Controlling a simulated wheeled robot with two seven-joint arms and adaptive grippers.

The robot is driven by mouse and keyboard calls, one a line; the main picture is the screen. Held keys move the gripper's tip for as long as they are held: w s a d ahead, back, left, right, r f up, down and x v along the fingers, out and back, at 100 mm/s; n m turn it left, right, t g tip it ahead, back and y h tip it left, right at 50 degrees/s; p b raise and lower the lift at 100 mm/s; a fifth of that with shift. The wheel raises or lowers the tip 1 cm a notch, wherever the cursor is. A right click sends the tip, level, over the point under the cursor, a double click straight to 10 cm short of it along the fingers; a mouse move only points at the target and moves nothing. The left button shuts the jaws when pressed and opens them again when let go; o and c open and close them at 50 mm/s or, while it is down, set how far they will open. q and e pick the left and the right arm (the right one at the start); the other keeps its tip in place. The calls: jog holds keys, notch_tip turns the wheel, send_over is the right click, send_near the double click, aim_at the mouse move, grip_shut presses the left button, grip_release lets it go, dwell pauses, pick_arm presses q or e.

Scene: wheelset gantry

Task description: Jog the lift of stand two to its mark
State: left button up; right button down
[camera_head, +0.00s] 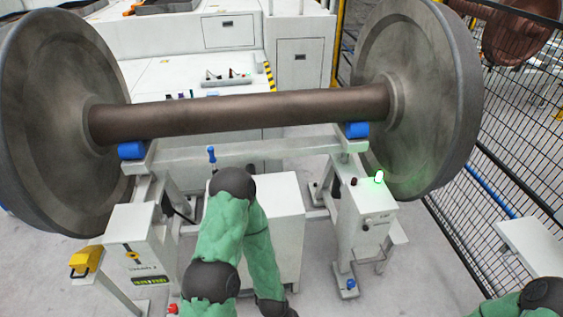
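A lift stand (240,149) carries a large wheelset, whose brown axle (240,115) lies across it on blue rests (132,150). At its left is a white box (140,225) with a small yellow-marked gauge (133,255), a label too small to read and a green-yellow display strip (149,281). At its right is a control box (370,205) with a lit green lamp (379,177) and a dark red button (353,181). A blue-topped lever (211,155) stands behind my bent arm. I cannot tell which stand is number two. Neither of my grippers shows.
Large wheels (50,120) and (425,95) flank the stand. A yellow part (86,261) sits at the lower left. A mesh fence (510,150) runs along the right, with a white surface (530,245) nearby. White cabinets (190,75) stand behind.

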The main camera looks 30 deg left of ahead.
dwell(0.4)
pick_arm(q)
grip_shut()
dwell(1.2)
